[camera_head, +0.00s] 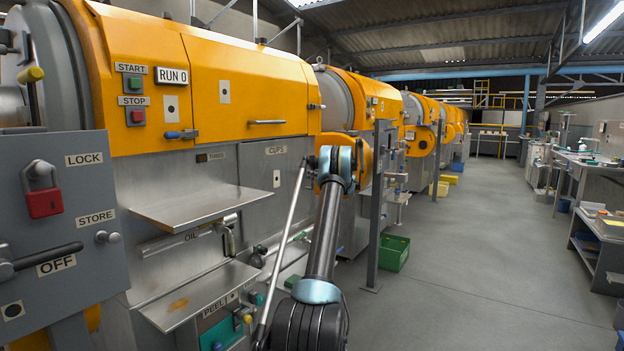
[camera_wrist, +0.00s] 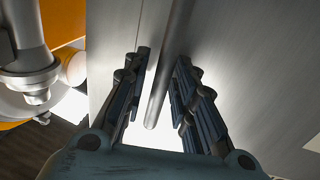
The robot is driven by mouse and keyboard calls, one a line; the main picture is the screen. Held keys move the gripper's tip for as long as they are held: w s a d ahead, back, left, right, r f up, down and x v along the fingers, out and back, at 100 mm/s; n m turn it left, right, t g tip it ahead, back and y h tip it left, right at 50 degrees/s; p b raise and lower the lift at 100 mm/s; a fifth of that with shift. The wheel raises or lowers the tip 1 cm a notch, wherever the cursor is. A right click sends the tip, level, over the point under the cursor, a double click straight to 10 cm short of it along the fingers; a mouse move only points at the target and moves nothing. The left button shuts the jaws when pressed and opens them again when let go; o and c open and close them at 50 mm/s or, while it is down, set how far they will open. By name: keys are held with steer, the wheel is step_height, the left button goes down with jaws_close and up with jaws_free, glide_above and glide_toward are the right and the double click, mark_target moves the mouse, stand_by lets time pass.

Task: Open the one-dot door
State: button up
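Plates with dark marks sit on the machine in the head view. One plate (camera_head: 171,109) on the orange panel by the blue latch (camera_head: 182,134) and one plate (camera_head: 12,311) on the grey cabinet door (camera_head: 60,215) each seem to carry one dot. Marks on the orange cover plate (camera_head: 224,92) and the plate under CUPS (camera_head: 277,178) are too small to count. In the wrist view my gripper (camera_wrist: 162,58) is open, its fingers either side of a slim metal bar (camera_wrist: 155,100) along a steel panel (camera_wrist: 245,70). Contact cannot be told. The fingertips are hidden in the head view.
Two steel shelves (camera_head: 200,206) jut from the machine front left of my arm. A grey post (camera_head: 377,205) and a green crate (camera_head: 394,253) stand to its right. The aisle floor (camera_head: 480,270) is clear. Benches (camera_head: 590,165) line the far right.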

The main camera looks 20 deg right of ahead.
jaws_close()
